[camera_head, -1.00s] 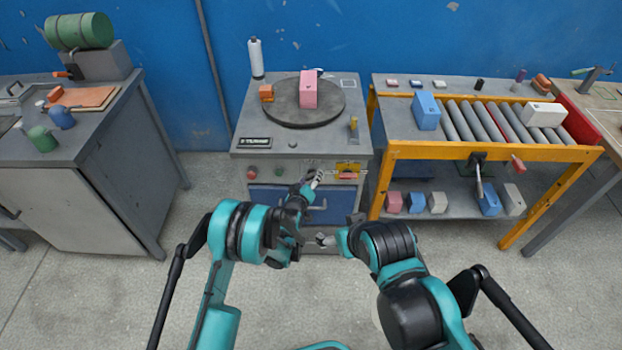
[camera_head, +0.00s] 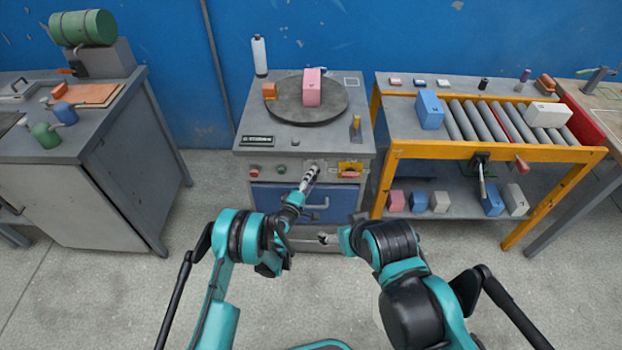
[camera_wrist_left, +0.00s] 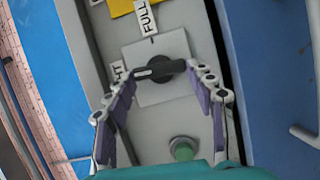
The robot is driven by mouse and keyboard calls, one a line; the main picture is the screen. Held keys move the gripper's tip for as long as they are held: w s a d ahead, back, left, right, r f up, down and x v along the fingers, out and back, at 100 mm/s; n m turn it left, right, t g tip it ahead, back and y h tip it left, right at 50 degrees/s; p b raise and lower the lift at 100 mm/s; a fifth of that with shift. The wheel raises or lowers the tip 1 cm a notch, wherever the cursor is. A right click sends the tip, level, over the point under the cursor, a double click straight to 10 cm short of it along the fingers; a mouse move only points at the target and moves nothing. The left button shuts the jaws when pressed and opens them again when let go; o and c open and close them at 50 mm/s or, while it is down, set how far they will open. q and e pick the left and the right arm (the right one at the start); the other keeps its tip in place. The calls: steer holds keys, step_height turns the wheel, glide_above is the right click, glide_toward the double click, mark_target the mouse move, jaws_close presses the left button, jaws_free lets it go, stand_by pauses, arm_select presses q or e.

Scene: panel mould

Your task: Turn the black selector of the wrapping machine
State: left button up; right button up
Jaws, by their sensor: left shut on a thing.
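The wrapping machine (camera_head: 245,165) stands ahead, with its control panel on the front. In the left wrist view the black selector (camera_wrist_left: 163,70) is a bar knob on a pale square plate (camera_wrist_left: 165,92). Its end with a white mark points left, toward a partly hidden label (camera_wrist_left: 118,70); a FULL label (camera_wrist_left: 147,18) sits above the plate. My left gripper (camera_head: 313,171) is at the panel, hiding the selector in the head view.
A green button (camera_wrist_left: 184,149) is close below the selector in the left wrist view. A red button (camera_head: 254,171) is at the panel's left. A turntable (camera_head: 335,112) with a pink box (camera_head: 312,88) is on top. A roller table (camera_head: 400,150) stands right.

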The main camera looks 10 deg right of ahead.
mark_target(315, 154)
arm_select(q)
steer(key=shift+f+n+h, duration=0.1)
steer(key=shift+n+h, duration=0.2)
steer(key=shift+n, duration=0.2)
steer(key=o, duration=1.2)
steer(key=shift+c, duration=0.2)
steer(key=r, duration=0.6)
steer(key=shift+w, duration=0.35)
steer(key=r, duration=0.1)
steer(key=s+r, duration=0.1)
steer(key=r, duration=0.1)
steer(key=shift+s+d+r, duration=0.1)
steer(key=shift+r, duration=0.2)
steer(key=shift+w+r, duration=0.1)
steer(key=shift+w, duration=0.25)
steer(key=shift+s+r, duration=0.1)
steer(key=shift+r, duration=0.05)
steer(key=shift+c, duration=0.3)
